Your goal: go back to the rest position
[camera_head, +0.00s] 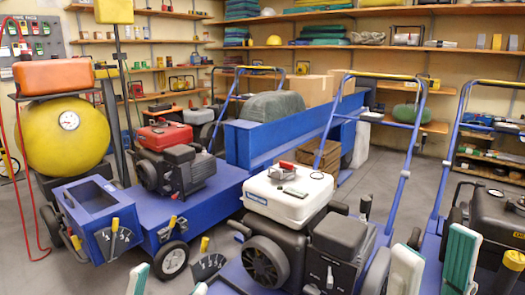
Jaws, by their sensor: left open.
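My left gripper (169,285) shows at the bottom edge, left of centre. Only the tips of its two pale green and white fingers are in view, standing apart with nothing seen between them. My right gripper (433,264) is at the lower right. Its two green and white finger pads stand apart, and I see nothing held between them. Both grippers appear in front of the blue machines. The wrists and most of both arms are out of view.
A blue aerator with a white-tanked engine (289,195) stands close in front, between the grippers. Another blue machine with a red-topped engine (167,136) is behind left. A dark-engined machine (497,217) stands at right. Blue handles (403,172) rise nearby. Grey floor (428,152) shows beyond.

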